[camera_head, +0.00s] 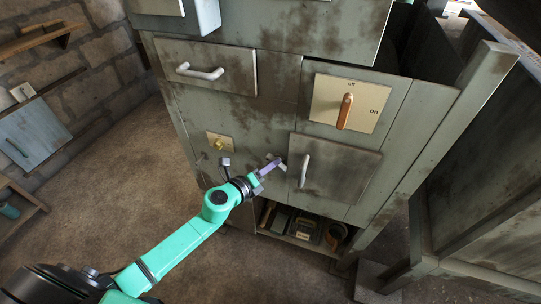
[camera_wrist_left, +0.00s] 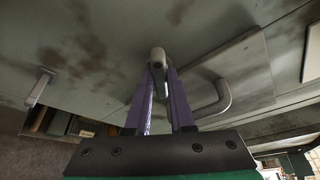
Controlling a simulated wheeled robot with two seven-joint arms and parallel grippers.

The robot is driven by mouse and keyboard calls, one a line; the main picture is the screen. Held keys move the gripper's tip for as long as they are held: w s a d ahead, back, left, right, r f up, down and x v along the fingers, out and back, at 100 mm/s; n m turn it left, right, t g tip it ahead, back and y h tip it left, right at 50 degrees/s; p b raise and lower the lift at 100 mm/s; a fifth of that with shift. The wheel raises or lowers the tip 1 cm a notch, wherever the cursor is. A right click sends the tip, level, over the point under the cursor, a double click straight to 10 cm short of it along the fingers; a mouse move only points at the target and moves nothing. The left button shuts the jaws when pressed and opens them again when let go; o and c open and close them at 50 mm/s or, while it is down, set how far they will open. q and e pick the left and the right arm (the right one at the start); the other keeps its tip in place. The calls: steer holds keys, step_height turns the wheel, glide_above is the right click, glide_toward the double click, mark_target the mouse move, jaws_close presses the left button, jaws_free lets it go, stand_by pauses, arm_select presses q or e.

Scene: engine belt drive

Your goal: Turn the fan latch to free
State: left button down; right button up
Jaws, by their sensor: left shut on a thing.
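My left gripper (camera_head: 273,165) reaches the front of the grey-green cabinet, just left of a small door with a white handle. In the left wrist view its purple fingers (camera_wrist_left: 160,92) are shut on a small grey lever (camera_wrist_left: 157,60) that stands out from the panel. This lever seems to be the fan latch; no label on it is readable. In the head view the lever (camera_head: 281,163) is mostly hidden by the fingertips, so its exact angle cannot be told. My right gripper is not in view.
The small door's handle (camera_head: 305,171) is close to the right of my gripper. Above it is a cream plate with an orange lever (camera_head: 345,111), marked off and on. A brass fitting (camera_head: 219,143) is to the left. An open shelf (camera_head: 291,238) below holds several items.

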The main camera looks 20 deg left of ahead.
arm_select(q)
steer(key=shift+d+r+m+g+y+p, duration=0.15)
steer(key=shift+m+y+p, duration=0.9)
steer(key=shift+p, duration=1.15)
steer(key=shift+d+r+m+g+y+p, duration=0.15)
steer(key=shift+m+y+p, duration=0.4)
steer(key=shift+m+p, duration=1.25)
steer(key=shift+d+m+g+y+p, duration=0.15)
steer(key=shift+m+y+p, duration=0.7)
steer(key=shift+p, duration=1.75)
steer(key=shift+f, duration=0.1)
steer(key=shift+s, duration=0.1)
steer(key=c, duration=0.8)
jaws_free()
steer(key=p+v, duration=0.2)
steer(key=v, duration=1.2)
steer(key=shift+s+d, duration=0.1)
steer(key=shift+s, duration=0.15)
